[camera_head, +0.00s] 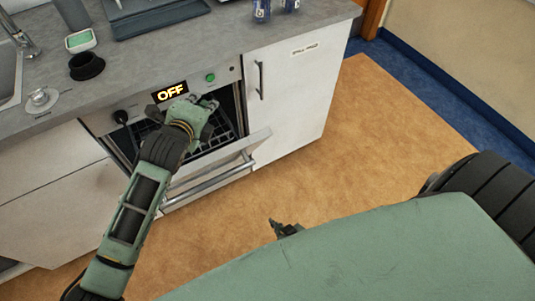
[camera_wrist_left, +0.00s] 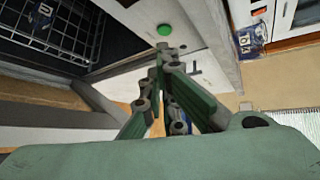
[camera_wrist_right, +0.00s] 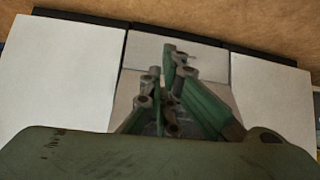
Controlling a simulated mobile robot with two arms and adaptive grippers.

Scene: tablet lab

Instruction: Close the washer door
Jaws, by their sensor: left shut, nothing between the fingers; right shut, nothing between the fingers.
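The washer (camera_head: 135,131) is built in under the counter, with an "OFF" display (camera_head: 169,92) and a green button (camera_head: 210,77). Its door (camera_head: 215,163) is tilted down partway open, with a bar handle (camera_head: 210,182) across its front. My left gripper (camera_head: 212,104) is shut and empty at the opening, above the door and below the button. In the left wrist view its fingertips (camera_wrist_left: 164,50) appear just below the green button (camera_wrist_left: 165,30). My right gripper (camera_head: 277,228) is shut and empty over the floor; it also shows in the right wrist view (camera_wrist_right: 172,52).
A dark rack (camera_wrist_left: 60,32) with a blue-and-white item (camera_wrist_left: 42,15) is inside the washer. A white cabinet (camera_head: 295,100) stands right of it. A sink, a black cup (camera_head: 87,66) and a tray (camera_head: 155,15) are on the counter. The floor (camera_head: 345,130) at right is clear.

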